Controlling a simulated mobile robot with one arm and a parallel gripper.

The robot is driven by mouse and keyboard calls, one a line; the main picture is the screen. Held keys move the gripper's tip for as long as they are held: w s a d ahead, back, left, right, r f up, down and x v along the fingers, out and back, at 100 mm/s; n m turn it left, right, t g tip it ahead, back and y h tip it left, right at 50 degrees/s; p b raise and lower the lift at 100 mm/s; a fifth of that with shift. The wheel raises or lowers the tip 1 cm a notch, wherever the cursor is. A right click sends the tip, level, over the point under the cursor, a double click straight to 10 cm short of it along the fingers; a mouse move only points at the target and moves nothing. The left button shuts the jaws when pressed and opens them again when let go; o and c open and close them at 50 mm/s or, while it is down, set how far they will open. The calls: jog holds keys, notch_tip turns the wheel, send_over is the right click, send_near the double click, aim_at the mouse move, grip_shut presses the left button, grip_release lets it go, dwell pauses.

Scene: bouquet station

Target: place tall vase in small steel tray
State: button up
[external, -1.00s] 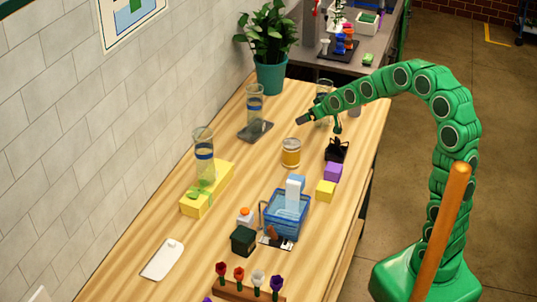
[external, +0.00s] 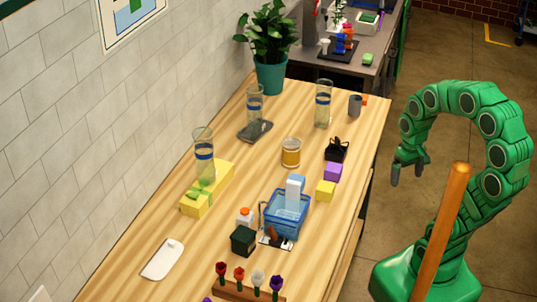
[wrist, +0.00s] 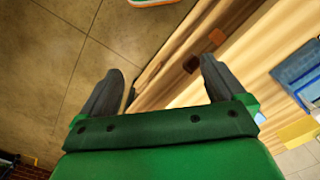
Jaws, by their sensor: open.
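Three clear glass vases with blue bands stand upright on or above the wooden table; I cannot tell for sure which is the tall vase. One vase (external: 255,98) stands at the dark grey metal tray (external: 262,132), its base appearing to be on the tray's back part. A second vase (external: 323,106) stands on the bare table to the right. A third vase (external: 204,150) is nearer, at the yellow box. My gripper (external: 407,174) is open and empty, off the table's right side. Its two spread fingers also show in the wrist view (wrist: 162,72).
A yellow box (external: 220,190), an amber jar (external: 291,153), a blue basket (external: 286,220), purple and yellow blocks (external: 333,172) and a grey cup (external: 355,105) stand on the table. A potted plant (external: 271,75) is at the back. Bare wood lies between the tray and the right vase.

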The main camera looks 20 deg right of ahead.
jog(key=shift+m+g, duration=0.3)
jog(key=shift+g, duration=0.3)
jog(key=s, duration=0.3)
jog(key=s+d, duration=0.1)
jog(key=s, duration=0.1)
jog(key=shift+s+r, duration=0.15)
jog(key=shift+s, duration=0.15)
